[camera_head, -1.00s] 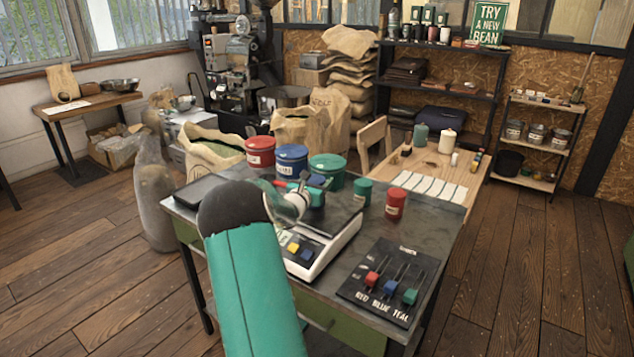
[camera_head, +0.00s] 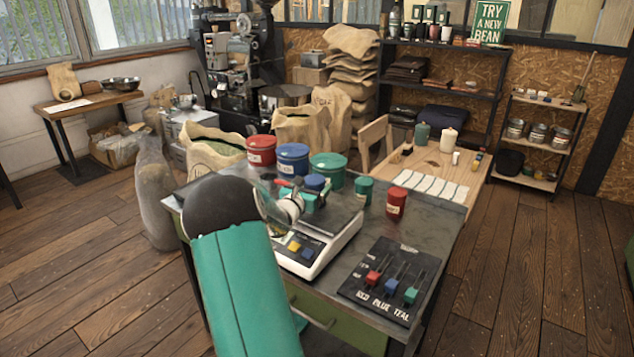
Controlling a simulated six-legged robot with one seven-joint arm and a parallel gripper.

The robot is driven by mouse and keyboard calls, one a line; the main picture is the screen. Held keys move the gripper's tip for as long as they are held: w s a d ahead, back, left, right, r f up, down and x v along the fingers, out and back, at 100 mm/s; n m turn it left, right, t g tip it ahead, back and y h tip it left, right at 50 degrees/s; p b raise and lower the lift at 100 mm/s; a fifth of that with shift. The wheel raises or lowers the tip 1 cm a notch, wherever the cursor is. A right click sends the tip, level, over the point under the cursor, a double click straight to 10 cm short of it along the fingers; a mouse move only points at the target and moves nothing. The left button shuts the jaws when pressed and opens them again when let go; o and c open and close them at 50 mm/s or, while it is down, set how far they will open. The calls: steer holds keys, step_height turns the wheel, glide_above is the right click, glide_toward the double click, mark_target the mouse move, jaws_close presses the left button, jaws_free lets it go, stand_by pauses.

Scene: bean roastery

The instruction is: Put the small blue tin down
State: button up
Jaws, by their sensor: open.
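The small blue tin (camera_head: 316,182) stands upright at the far side of the scale's dark weighing plate (camera_head: 343,213). Only its upper part shows clearly; its base is hidden behind my gripper. My gripper (camera_head: 309,196) is open, with its teal and red fingers low over the plate, close in front of the tin. I cannot tell whether a finger still touches it. My teal forearm hides the left part of the table.
Large red (camera_head: 261,150), blue (camera_head: 293,159) and teal (camera_head: 328,169) tins stand behind the scale. Small teal (camera_head: 364,191) and red (camera_head: 396,203) tins stand to its right. A black slider panel (camera_head: 388,281) lies at the front right. Table space between is narrow.

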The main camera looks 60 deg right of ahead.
steer(key=a, duration=0.7)
steer(key=shift+a, duration=0.35)
steer(key=s+a+r+m+t+y, duration=0.2)
steer(key=a+m+y, duration=0.4)
steer(key=a, duration=1.3)
steer(key=s+a+r+m+t+y, duration=0.1)
steer(key=a+m+y, duration=0.5)
steer(key=a, duration=1.4)
steer(key=s+a+r+m+t+y, duration=0.2)
steer(key=a+m+y, duration=0.4)
steer(key=a, duration=1.3)
step_height(320, 180, up, 2)
steer(key=shift+s+a+r+t, duration=0.1)
steer(key=shift+s+a+t, duration=0.2)
steer(key=shift+s, duration=0.25)
steer(key=shift+d, duration=0.1)
